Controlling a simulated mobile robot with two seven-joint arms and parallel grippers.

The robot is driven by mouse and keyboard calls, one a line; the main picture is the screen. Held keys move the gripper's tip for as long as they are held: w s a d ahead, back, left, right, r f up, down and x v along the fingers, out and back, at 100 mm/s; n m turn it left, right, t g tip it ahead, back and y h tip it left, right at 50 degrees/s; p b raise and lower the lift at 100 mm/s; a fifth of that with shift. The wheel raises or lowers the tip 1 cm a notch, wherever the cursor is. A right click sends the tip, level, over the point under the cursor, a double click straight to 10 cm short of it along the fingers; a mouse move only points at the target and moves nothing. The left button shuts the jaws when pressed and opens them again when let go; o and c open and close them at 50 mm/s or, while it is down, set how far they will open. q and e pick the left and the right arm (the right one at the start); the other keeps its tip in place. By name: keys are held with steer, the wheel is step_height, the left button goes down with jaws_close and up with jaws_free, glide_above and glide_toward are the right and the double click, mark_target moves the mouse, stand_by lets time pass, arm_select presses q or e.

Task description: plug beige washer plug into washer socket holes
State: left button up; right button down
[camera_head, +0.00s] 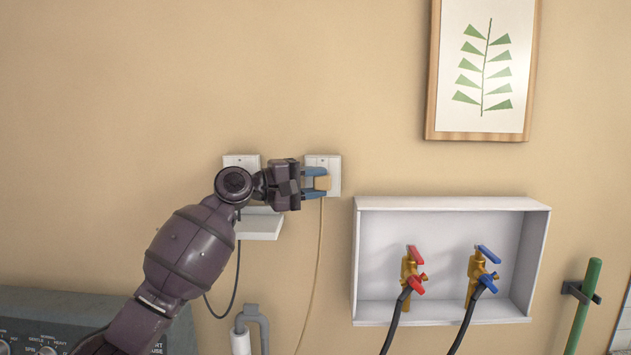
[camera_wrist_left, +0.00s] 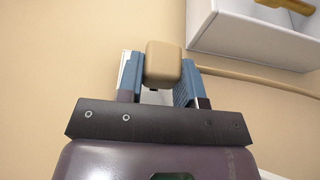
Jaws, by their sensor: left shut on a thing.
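The beige washer plug (camera_head: 322,183) is between the blue fingers of my left gripper (camera_head: 317,183), which is shut on it. In the left wrist view the plug (camera_wrist_left: 163,64) is a rounded beige block between the fingertips (camera_wrist_left: 160,80). Its beige cord hangs down the wall. In the head view the plug is in front of the right white wall socket (camera_head: 334,163); the gripper and plug hide most of the socket's face. I cannot tell whether the prongs are in the holes. My right gripper is not in view.
A second white socket (camera_head: 241,161) is behind my left wrist, with a small white shelf (camera_head: 262,226) below and a dark cord hanging. A white recessed box (camera_head: 453,204) with red and blue valves is at the right. A framed leaf picture (camera_head: 434,70) hangs above.

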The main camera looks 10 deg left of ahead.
arm_select(q)
steer(key=shift+w+a, duration=0.25)
steer(key=shift+w, duration=0.7)
stand_by(0.6)
steer(key=o, duration=1)
steer(key=shift+s+f, duration=0.1)
